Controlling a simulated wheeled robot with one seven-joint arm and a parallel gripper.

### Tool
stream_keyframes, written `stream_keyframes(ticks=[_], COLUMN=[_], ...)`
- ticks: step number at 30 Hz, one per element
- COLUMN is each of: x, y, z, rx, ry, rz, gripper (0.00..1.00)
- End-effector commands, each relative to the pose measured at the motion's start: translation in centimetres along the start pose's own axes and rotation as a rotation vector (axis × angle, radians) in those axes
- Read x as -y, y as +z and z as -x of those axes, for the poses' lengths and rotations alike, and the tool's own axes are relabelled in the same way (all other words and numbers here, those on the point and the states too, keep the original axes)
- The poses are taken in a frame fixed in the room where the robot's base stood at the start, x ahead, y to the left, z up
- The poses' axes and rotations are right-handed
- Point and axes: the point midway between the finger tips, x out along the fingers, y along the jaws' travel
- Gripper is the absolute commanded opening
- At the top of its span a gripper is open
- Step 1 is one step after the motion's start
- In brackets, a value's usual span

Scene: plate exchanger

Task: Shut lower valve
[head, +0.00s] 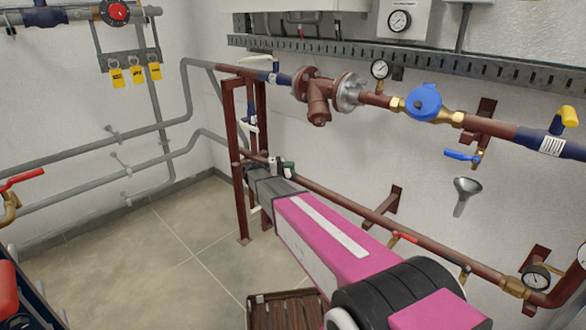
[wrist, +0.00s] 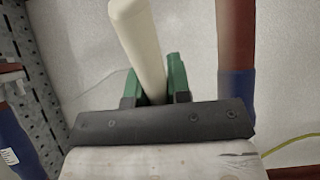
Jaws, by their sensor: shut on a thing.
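In the wrist view a cream lever handle (wrist: 137,40) stands between the two green fingertips of my gripper (wrist: 154,84), which are closed on it. In the head view my gripper (head: 282,169) is at the red-brown upright frame, by the left end of the lower brown pipe (head: 345,207). A small pale part (head: 273,165) shows beside the fingers. The valve body is mostly hidden by my gripper and arm, so I cannot tell its exact angle.
The upright frame (head: 239,165) stands just left of my gripper. The upper pipe above carries a flanged red-brown fitting (head: 318,92) and a blue-capped meter (head: 424,102).

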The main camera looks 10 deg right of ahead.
Motion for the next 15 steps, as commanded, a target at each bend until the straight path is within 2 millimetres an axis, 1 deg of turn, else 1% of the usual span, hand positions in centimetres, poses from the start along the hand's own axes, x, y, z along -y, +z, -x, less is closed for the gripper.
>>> stream_keyframes(ticks=[5, 15], x=[0.08, 0.08], y=[0.04, 0.09], z=[0.23, 0.24], rx=[0.031, 0.034], ry=[-0.002, -0.002], rz=[0.001, 0.001], gripper=[0.0, 0.0])
